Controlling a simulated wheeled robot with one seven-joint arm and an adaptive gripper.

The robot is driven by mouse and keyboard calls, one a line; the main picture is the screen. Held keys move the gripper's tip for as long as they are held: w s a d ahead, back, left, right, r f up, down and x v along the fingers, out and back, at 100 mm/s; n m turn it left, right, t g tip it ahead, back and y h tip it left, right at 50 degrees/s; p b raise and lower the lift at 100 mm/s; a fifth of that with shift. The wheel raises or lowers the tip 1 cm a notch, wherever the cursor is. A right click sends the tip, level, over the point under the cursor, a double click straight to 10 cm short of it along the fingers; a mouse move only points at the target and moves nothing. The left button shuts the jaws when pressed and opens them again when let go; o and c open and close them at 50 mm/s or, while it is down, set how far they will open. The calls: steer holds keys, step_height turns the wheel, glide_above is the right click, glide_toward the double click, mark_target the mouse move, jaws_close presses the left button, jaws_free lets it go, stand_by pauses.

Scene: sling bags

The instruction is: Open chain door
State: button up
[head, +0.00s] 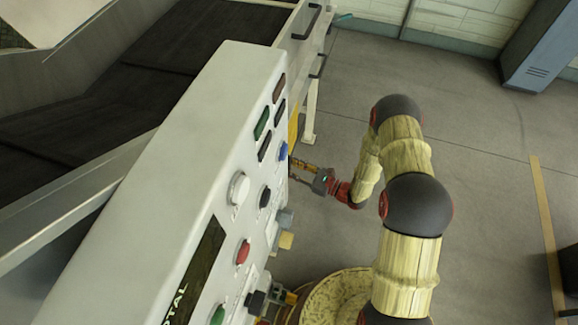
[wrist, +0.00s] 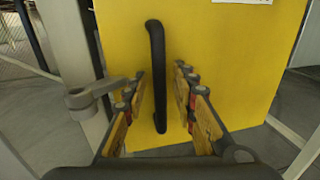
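The chain door appears to be the yellow panel (wrist: 225,70), flat and close in front of my gripper in the wrist view. A black bar handle (wrist: 157,60) runs upright on it. My gripper (wrist: 160,78) is open, with one finger on each side of the handle in the picture and a gap to both. I cannot tell how deep the handle sits between the fingers. In the head view my gripper (head: 303,168) reaches left toward the machine's side; only a yellow sliver of the panel (head: 293,130) shows, and the handle is hidden.
A grey latch-like arm (wrist: 95,92) on a post stands left of the panel. A light control box (head: 185,150) with several buttons fills the middle of the head view, beside a dark conveyor (head: 130,75). Grey floor (head: 480,150) is clear to the right; a blue-grey cabinet (head: 545,45) stands far right.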

steer(key=shift+c, duration=0.9)
jaws_close()
